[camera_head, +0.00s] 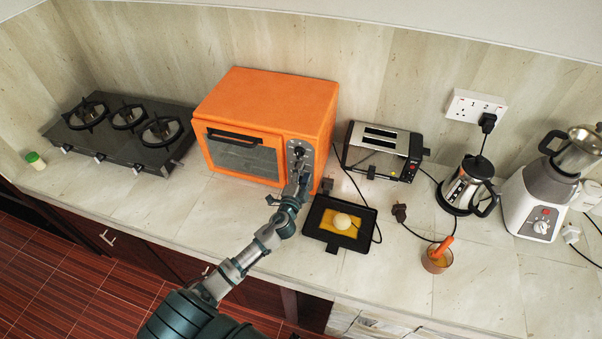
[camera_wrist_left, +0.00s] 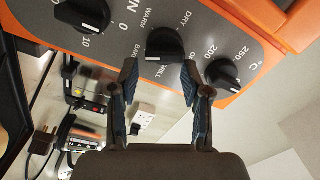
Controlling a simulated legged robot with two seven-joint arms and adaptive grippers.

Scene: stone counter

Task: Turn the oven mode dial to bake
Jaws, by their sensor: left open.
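The orange oven (camera_head: 262,100) stands against the wall, its control panel on its right front. In the left wrist view the black mode dial (camera_wrist_left: 165,44) is the middle of three knobs, with WARM, DRY and partly hidden BAKE and GRILL labels around it. My left gripper (camera_wrist_left: 159,76) is open, its two fingertips on either side of the mode dial's lower edge. I cannot tell whether they touch it. In the head view my left gripper (camera_head: 300,172) is at the panel and covers its lower knobs. My right gripper is not in view.
The timer knob (camera_wrist_left: 82,14) and temperature knob (camera_wrist_left: 222,73) sit close on either side of the dial. A black tray (camera_head: 315,228) with a yellow item and pale ball lies right of my arm. A toaster (camera_head: 384,150) stands right of the oven, a gas hob (camera_head: 125,130) left.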

